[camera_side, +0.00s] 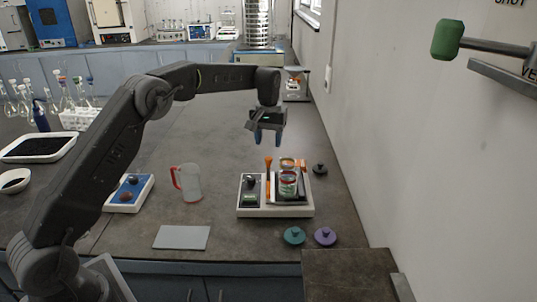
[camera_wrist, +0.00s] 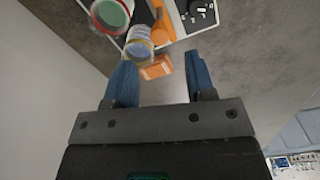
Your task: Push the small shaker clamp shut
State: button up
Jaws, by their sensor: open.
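The small shaker (camera_side: 245,211) is a white base with a dark control panel on the bench. An orange clamp lever (camera_side: 268,172) stands roughly upright on it, left of a small stack of round sieves or tins (camera_side: 288,184). In the wrist view, an orange lever (camera_wrist: 163,24) and an orange block (camera_wrist: 157,68) show beside the round stack (camera_wrist: 138,42); the block lies near the left fingertip in the picture. My gripper (camera_side: 268,142) hangs above and behind the shaker, blue fingers apart and empty, apparently touching nothing. Its fingers also show in the wrist view (camera_wrist: 160,58).
A wall bounds the right.

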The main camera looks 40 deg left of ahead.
aim_at(269, 157)
jog(key=shift+f, duration=2.7)
jog(key=shift+c, duration=0.4)
grip_shut()
